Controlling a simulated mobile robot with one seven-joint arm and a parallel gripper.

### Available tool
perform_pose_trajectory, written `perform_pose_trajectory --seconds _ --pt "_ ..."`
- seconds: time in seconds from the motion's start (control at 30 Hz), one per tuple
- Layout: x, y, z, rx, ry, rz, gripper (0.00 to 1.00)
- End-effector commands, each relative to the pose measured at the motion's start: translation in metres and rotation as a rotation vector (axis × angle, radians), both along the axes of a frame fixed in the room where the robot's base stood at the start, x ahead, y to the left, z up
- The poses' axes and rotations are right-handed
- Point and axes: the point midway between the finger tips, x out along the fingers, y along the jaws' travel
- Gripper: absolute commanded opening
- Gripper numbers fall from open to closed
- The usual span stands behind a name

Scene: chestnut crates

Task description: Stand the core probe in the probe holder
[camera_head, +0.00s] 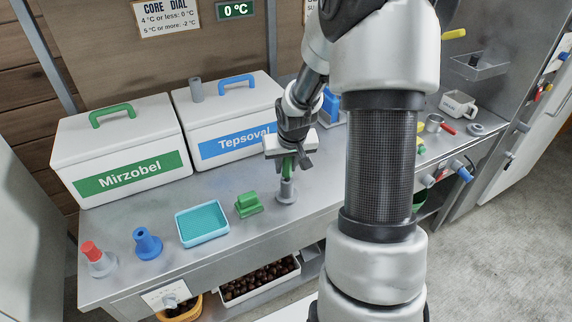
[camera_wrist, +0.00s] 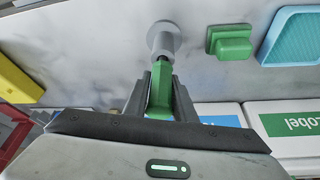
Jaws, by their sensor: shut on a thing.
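The core probe shows as a green handle (camera_head: 287,165) in my gripper (camera_head: 288,158), above the bench. It also shows in the wrist view (camera_wrist: 159,98), between the two dark fingers. My gripper is shut on it. The probe holder (camera_head: 286,192) is a grey upright cylinder on a round foot, directly below the handle; the wrist view shows it too (camera_wrist: 163,40). The handle's lower end meets the holder's top in both pictures. The probe's tip is hidden, and I cannot tell how deep it sits.
A green block (camera_head: 248,205) and a teal tray (camera_head: 202,224) stand left of the holder. A blue cone-shaped stand (camera_head: 147,244) and a red-topped one (camera_head: 98,259) are further left. White lidded boxes, Mirzobel (camera_head: 120,147) and Tepsoval (camera_head: 228,113), stand behind. The dial (camera_head: 235,10) reads 0 °C.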

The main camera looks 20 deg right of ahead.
Motion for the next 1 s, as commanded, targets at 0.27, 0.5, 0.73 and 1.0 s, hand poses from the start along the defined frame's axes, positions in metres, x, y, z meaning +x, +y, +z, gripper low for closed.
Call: perform_pose_trajectory --seconds 0.27,0.5,0.73,1.0 --pt "0.0 0.0 -0.008 0.0 0.0 0.0 0.0" --pt "0.0 0.0 -0.014 0.0 0.0 0.0 0.0" --pt "0.0 0.0 -0.02 0.0 0.0 0.0 0.0" --pt "0.0 0.0 -0.02 0.0 0.0 0.0 0.46"
